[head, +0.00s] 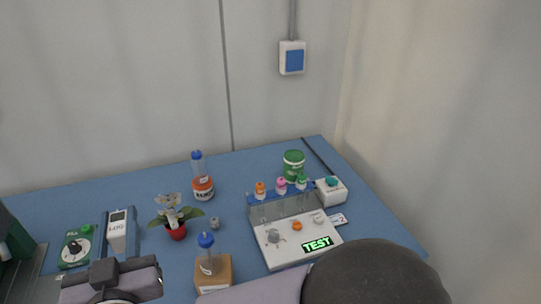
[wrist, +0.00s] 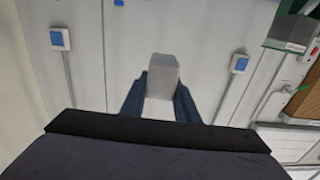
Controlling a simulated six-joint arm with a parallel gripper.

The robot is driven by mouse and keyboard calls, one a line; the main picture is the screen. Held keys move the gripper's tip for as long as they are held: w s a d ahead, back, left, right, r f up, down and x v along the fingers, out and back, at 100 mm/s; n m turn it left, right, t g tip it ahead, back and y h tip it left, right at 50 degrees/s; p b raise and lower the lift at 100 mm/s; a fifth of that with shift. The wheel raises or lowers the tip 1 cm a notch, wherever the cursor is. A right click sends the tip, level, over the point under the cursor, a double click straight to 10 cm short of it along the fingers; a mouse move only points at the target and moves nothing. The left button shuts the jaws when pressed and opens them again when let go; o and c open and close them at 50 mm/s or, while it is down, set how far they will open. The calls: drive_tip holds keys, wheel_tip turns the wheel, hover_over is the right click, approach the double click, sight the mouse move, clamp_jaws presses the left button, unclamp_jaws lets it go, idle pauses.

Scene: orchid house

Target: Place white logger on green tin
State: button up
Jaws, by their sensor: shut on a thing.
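The white logger (head: 117,232), a pale box with a small dark display and lettering on its face, is held between the blue fingers of my gripper (head: 118,222) at the left in the head view. In the wrist view it is a plain grey-white block (wrist: 162,75) between the fingertips of my gripper (wrist: 161,85), with walls behind it. The green tin (head: 293,166), round with a pale label, stands upright on the blue table at the back right, well apart from my gripper. The tin does not show in the wrist view.
A white test panel (head: 283,253) with a rack of several small capped vials stands before the tin. A white box with a teal top (head: 330,191) is close by.

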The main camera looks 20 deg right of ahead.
drive_tip(key=w+d+m+g+h+b, duration=0.1)
drive_tip(key=w+d+m+h, duration=0.15)
drive_tip(key=w, duration=0.45)
drive_tip(key=w+d+m+h, duration=0.2)
drive_tip(key=w+h, duration=0.2)
drive_tip(key=w, duration=0.3)
drive_tip(key=m+g+h+b, duration=0.2)
drive_tip(key=m+g+h, duration=0.7)
drive_tip(key=g+h, duration=0.15)
hover_over(294, 155)
wheel_tip(294, 155, down, 5)
drive_tip(key=shift+t, duration=0.25)
drive_tip(key=shift+s+f, duration=0.1)
drive_tip(key=shift+f, duration=5.15)
